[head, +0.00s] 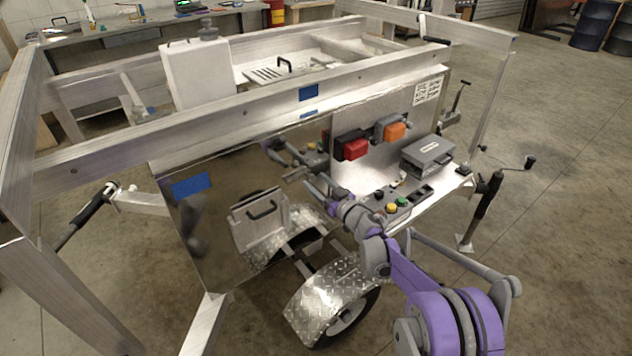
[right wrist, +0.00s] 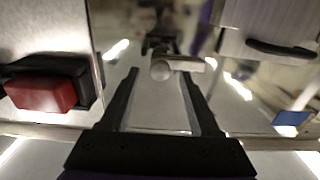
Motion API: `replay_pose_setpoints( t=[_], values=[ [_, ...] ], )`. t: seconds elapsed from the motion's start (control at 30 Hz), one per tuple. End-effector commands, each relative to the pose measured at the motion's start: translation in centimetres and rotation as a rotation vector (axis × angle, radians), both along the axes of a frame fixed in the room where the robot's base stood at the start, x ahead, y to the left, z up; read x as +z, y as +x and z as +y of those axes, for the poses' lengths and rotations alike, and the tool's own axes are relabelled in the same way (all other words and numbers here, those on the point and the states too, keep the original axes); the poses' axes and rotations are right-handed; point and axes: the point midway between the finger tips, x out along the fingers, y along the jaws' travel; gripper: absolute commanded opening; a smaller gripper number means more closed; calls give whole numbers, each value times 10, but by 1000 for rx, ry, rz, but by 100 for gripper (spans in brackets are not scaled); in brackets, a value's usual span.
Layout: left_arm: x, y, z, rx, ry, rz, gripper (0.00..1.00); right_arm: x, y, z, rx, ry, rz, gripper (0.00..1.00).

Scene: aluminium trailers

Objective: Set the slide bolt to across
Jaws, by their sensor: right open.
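In the right wrist view, the slide bolt (right wrist: 182,64) is a small metal piece on the trailer panel. Its rounded end is near the picture's middle and a light bar reaches right from it. My right gripper (right wrist: 160,76) is open, its two dark fingers spread with the bolt seen just beyond and between the tips. I see no contact. In the head view, my right gripper (head: 312,186) is close in front of the shiny panel (head: 225,260), and the bolt there is too small and cluttered to make out surely. My left gripper is not in view.
A red lamp (head: 355,150) and an orange lamp (head: 395,132) are on the upright plate right of my gripper. Below are a shelf with buttons (head: 391,208) and a grey box (head: 427,156). A fender (head: 322,303) lies below. The shiny panel shows reflections. Open floor lies right.

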Motion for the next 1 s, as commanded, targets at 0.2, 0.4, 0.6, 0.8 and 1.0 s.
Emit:
replay_pose_setpoints(
  t=[0.2,0.4,0.6,0.8,1.0],
  values=[
    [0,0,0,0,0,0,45,0,7,5,-1,0,0,63],
    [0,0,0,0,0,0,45,0,7,5,-1,0,0,61],
    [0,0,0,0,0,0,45,0,7,5,-1,1,1,25],
    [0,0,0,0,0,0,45,0,7,5,-1,1,1,0],
    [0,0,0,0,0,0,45,0,7,5,-1,1,1,0]
  ],
)
